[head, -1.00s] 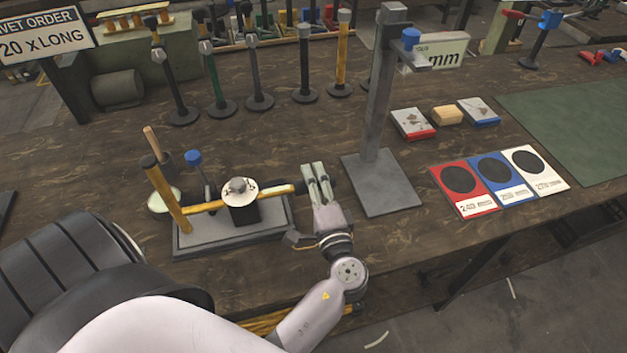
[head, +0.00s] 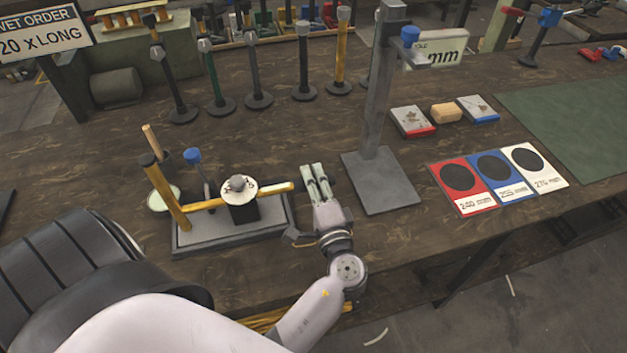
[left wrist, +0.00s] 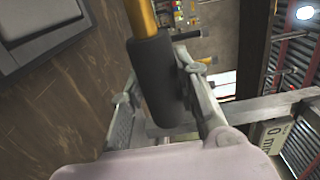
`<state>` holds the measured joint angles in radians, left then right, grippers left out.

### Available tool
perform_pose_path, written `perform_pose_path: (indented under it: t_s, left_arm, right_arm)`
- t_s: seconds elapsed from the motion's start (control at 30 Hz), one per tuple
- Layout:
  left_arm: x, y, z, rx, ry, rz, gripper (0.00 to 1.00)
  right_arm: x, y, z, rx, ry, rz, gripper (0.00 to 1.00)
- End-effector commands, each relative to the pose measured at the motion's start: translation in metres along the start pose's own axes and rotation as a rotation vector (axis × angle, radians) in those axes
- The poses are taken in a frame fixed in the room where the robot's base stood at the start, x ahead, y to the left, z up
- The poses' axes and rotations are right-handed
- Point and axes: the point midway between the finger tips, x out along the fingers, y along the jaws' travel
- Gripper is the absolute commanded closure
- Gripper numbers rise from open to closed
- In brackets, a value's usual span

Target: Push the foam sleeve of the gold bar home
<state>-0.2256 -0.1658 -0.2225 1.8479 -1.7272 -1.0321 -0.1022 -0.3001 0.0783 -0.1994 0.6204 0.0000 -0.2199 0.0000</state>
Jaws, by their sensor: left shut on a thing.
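The gold bar (head: 270,190) lies across the small bench press, passing through a black block under a white dial (head: 238,189). The dark foam sleeve shows in the left wrist view (left wrist: 158,85), between my finger pads, with the gold bar (left wrist: 140,18) entering its far end. How deep the bar sits inside is hidden. My left gripper (head: 315,172) is shut on the sleeve at the bar's right end. In the head view the fingers cover most of the sleeve. My right gripper is not in view.
The press has a grey base plate (head: 230,238), a gold upright lever (head: 166,195) and a blue-topped post (head: 193,157). A grey column stand (head: 383,190) rises close right of my gripper. Red, blue and white size cards (head: 468,206) lie farther right. Several bars stand behind.

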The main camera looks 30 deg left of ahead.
Motion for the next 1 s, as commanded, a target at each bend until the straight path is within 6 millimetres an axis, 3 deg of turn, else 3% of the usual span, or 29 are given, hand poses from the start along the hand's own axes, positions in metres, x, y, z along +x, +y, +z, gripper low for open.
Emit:
perform_pose_path:
  t_s: [0.2, 0.53, 0.9, 0.93, 1.0]
  left_arm:
    - [0.0, 0.001, 0.006, 0.003, -0.001, 0.002, 1.0]
    - [0.0, 0.002, 0.069, 0.004, -0.003, 0.003, 1.0]
    - [0.0, 0.002, 0.076, 0.001, -0.004, 0.003, 1.0]
    - [0.0, 0.002, 0.076, 0.001, -0.004, 0.003, 0.7]
    - [0.0, 0.001, 0.075, 0.001, -0.004, 0.002, 0.65]
  right_arm:
    - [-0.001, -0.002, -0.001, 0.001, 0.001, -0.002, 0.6]
    - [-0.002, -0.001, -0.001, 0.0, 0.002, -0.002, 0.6]
    - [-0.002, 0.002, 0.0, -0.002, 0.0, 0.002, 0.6]
    - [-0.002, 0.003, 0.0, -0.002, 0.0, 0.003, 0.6]
    - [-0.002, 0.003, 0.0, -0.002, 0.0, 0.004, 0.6]
